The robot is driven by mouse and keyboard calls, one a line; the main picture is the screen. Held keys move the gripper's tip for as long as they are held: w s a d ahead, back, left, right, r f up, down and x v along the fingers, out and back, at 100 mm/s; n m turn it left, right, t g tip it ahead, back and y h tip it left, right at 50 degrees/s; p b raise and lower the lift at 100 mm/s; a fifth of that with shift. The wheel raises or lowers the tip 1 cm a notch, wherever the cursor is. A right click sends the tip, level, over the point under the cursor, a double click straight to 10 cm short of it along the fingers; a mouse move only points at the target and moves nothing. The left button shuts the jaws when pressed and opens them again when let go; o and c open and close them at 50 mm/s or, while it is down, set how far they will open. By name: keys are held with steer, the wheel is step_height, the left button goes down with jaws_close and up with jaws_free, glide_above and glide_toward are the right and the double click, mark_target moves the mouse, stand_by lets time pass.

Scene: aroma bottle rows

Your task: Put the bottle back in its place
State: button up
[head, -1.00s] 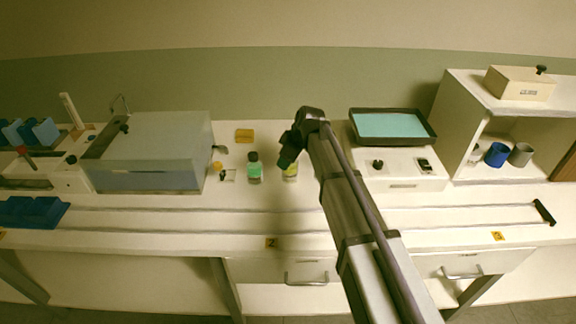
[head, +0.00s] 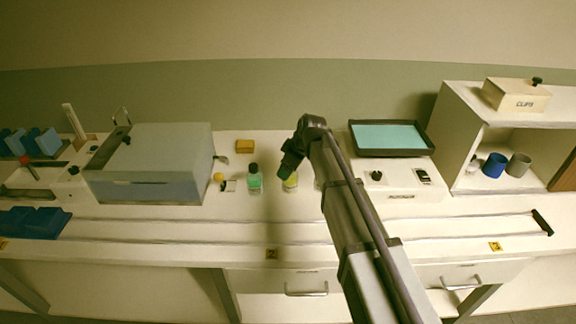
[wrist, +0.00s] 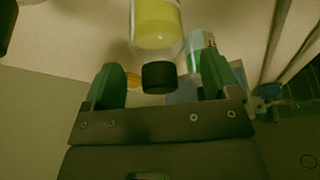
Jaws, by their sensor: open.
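A bottle with yellow content (head: 290,184) stands on the bench, its top hidden by my gripper (head: 291,163) in the head view. In the wrist view this yellow bottle (wrist: 157,28) has a clear body and a black cap, and the cap lies between my two green fingers in the picture. My gripper is open, with a gap showing on each side of the cap. A green bottle (head: 254,181) with a dark cap stands just left of the yellow one. It also shows in the wrist view (wrist: 197,42), partly behind the right finger.
A teal-lined tray (head: 388,137) and an open shelf (head: 455,140) with cups stand right. The front bench strip is mostly clear.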

steer(key=p+v, duration=0.8)
steer(key=v, duration=0.2)
steer(key=shift+r, duration=0.3)
steer(key=s+d+m+g+h, duration=0.1)
steer(key=s+d+m, duration=0.5)
steer(key=s, duration=0.6)
steer(key=s+d+f+m+h, duration=0.1)
steer(key=s+d+m+h, duration=0.2)
steer(key=s+d+m, duration=0.4)
steer(key=s+d, duration=0.4)
steer(key=s, duration=0.1)
steer(key=shift+s+f+m+g, duration=0.2)
steer(key=shift+s+m+g, duration=0.1)
steer(key=shift+s+g, duration=0.1)
steer(key=shift+d, duration=0.1)
